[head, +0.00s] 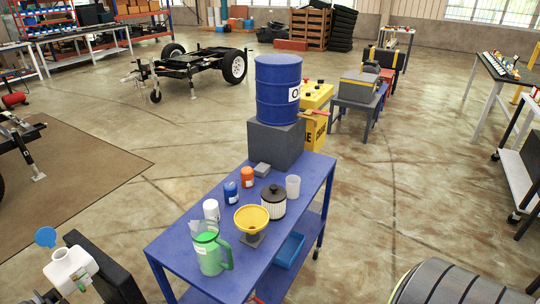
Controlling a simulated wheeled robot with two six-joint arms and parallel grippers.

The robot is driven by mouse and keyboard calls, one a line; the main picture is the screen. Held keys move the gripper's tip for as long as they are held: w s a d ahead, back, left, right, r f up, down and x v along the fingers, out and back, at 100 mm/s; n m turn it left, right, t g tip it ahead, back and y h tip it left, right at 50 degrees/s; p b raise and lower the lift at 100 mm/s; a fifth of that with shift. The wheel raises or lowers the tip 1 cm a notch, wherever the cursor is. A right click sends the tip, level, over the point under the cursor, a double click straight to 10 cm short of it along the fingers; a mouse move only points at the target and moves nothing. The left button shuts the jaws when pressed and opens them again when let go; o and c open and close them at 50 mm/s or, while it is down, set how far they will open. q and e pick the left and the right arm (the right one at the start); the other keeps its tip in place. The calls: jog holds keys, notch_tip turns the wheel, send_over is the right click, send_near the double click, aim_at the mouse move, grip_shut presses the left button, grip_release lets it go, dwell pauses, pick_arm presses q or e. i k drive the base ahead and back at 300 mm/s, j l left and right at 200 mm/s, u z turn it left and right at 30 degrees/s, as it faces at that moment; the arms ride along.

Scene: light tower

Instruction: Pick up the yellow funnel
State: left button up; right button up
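The yellow funnel (251,219) is upright, wide mouth up, near the front of the blue table (190,257). Below its bowl is a small dark grey block or holder (252,240); the funnel's lower end is hidden there. A green and clear jug (210,252) with a handle stands to its front left. A ribbed white canister with a black lid (273,203) stands close behind it on the right. Neither of my grippers is in view.
A white bottle (211,211), blue and orange bottles (247,177) and a white cup (293,186) stand around the funnel. A blue drum (278,90) on a grey block (275,144) rises at the table's far end. A white container (70,268) is at lower left.

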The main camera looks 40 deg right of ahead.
aim_at(251, 218)
jog(key=i+j+z, duration=0.1)
jog(key=z, duration=0.35)
jog(key=j+z, duration=0.25)
jog(key=z, duration=0.25)
jog(key=i+j+z, duration=0.1)
jog(key=j+z, duration=0.15)
jog(key=z, duration=0.2)
jog(key=j+z, duration=0.2)
jog(key=z, duration=0.25)
